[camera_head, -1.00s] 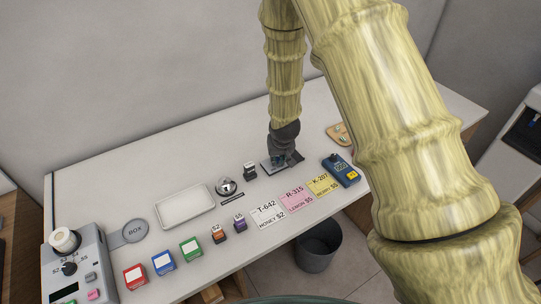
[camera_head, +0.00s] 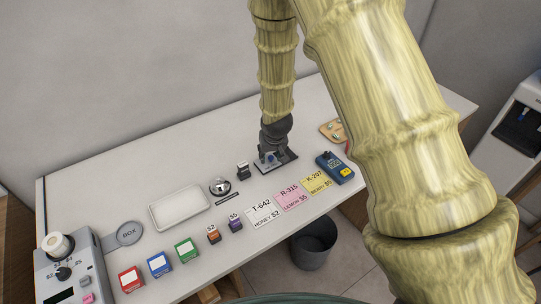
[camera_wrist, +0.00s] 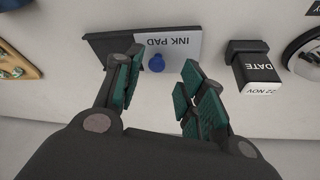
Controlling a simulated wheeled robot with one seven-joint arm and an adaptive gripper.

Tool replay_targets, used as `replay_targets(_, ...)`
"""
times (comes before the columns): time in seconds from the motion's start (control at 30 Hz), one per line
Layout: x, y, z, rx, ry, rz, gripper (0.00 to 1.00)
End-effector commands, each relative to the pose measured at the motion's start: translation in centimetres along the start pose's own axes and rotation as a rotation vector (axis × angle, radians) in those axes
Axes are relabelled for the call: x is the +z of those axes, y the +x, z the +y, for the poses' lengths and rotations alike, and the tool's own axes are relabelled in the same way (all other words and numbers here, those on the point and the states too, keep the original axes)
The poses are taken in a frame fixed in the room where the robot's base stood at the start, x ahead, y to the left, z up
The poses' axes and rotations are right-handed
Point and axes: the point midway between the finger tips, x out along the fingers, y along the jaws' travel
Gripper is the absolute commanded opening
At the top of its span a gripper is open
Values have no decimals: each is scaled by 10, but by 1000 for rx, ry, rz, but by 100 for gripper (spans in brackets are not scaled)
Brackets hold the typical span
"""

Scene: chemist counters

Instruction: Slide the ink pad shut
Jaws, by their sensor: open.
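The dark base (camera_wrist: 103,48) shows uncovered to the left of the lid, so the pad stands partly open. My gripper (camera_wrist: 157,84) is open above the pad. Its teal-padded fingers are apart, one on each side of the knob, with the left finger nearer to it. I cannot tell whether a finger touches it. The gripper partly hides the pad in the head view.
Price cards (camera_head: 265,213) lie in front.

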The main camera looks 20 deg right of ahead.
Motion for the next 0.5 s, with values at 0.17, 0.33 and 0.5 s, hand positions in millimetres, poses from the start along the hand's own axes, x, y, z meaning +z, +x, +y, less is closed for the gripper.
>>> replay_targets(0.17,0,-27,0,0,1,0,40)
replay_targets(0.33,0,-50,0,-1,0,1,40)
replay_targets(0.5,0,-73,0,-1,0,1,40)
